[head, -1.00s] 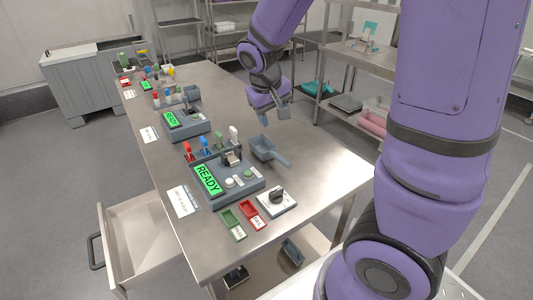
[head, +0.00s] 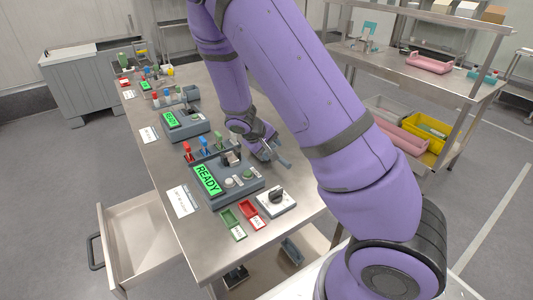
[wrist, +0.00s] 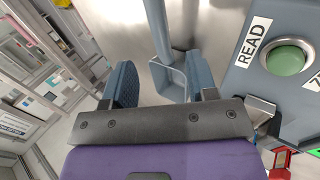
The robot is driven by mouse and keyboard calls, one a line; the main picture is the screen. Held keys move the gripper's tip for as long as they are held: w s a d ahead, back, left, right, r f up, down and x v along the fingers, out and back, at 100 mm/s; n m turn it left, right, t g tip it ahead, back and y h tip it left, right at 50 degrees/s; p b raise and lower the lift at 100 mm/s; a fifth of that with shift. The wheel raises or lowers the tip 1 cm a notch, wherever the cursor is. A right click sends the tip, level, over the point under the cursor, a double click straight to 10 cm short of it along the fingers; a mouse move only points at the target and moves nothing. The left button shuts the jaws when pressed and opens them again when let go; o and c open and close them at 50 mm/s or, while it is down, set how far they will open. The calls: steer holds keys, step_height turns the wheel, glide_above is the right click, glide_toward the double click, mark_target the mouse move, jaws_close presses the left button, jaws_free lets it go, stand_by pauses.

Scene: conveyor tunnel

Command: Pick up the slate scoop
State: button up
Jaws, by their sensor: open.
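The slate scoop is a small blue-grey scoop with a straight handle. In the head view only its handle (head: 284,162) shows clearly, as my gripper (head: 262,150) covers most of the rest. In the wrist view the scoop (wrist: 157,28) has its handle running up to the top edge and its bowl low in the picture, between the two fingers. My gripper (wrist: 163,80) is open, with one blue-grey finger to each side of the bowl. I cannot tell whether either finger touches it. The scoop lies on the steel table (head: 205,250).
A control station with a green READY screen (head: 208,180) stands just left of the scoop. It carries a green button (wrist: 288,58) close to the right finger. An open drawer (head: 140,235) juts out left.

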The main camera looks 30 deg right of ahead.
steer(key=shift+x, duration=3.7)
jaws_close()
steer(key=shift+r, duration=0.1)
step_height(320, 180, up, 10)
steer(key=shift+f, duration=0.1)
steer(key=c, duration=0.8)
jaws_free()
steer(key=shift+c, duration=0.2)
jaws_close()
